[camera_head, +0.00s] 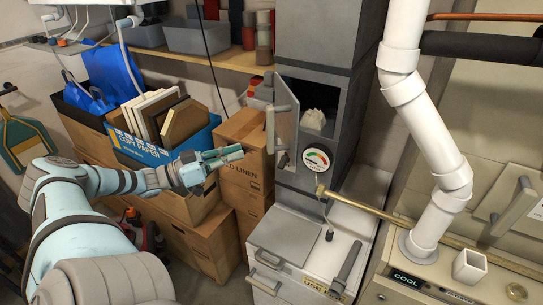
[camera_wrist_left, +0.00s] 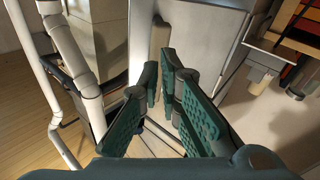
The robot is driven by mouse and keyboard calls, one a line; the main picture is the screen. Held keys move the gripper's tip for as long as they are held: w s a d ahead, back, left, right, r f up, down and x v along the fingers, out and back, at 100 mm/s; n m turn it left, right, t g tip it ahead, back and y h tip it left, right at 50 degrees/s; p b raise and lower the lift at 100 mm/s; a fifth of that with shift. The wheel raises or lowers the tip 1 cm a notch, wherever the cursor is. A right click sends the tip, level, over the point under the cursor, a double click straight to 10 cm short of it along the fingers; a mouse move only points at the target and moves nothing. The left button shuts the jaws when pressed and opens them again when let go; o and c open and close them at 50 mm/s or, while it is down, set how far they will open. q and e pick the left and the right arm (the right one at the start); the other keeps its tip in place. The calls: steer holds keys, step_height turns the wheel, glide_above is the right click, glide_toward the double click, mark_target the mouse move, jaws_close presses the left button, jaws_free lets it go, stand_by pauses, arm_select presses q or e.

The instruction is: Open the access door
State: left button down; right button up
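The access door (camera_head: 286,118) is a small grey panel on the tall grey furnace cabinet (camera_head: 318,60). It stands swung out to the left, with a pale bar handle (camera_head: 270,130) on it. The dark opening (camera_head: 335,88) beside it shows, with a whitish lump (camera_head: 315,119) inside. My left gripper (camera_head: 238,153) is left of and below the door handle, apart from it and empty. In the left wrist view its teal fingers (camera_wrist_left: 162,78) have a narrow gap between them. A pale upright bar (camera_wrist_left: 160,38) shows beyond the tips. My right gripper is not in view.
A round gauge (camera_head: 316,158) sits below the opening. Cardboard boxes (camera_head: 240,165) and a blue paper box (camera_head: 150,150) lie close beside and behind my left arm.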

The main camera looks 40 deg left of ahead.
arm_select(q)
steer(key=s+d+f, duration=0.3)
steer(key=d+f, duration=0.5)
steer(key=d, duration=0.2)
steer(key=w+d+m+y, duration=0.25)
steer(key=d+m, duration=0.45)
steer(key=d, duration=0.7)
step_height(320, 180, up, 5)
steer(key=a+m+y, duration=0.3)
steer(key=y, duration=0.5)
steer(key=w+a+y, duration=0.1)
steer(key=w+a, duration=0.2)
steer(key=a, duration=0.2)
steer(key=w+a+m+y, duration=0.1)
steer(key=w+a+y, duration=0.1)
steer(key=a, duration=0.4)
steer(key=shift+w+a+g, duration=0.15)
steer(key=shift+w+g, duration=0.15)
steer(key=shift+w, duration=0.35)
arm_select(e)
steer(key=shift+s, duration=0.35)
arm_select(q)
steer(key=shift+w+f, duration=0.1)
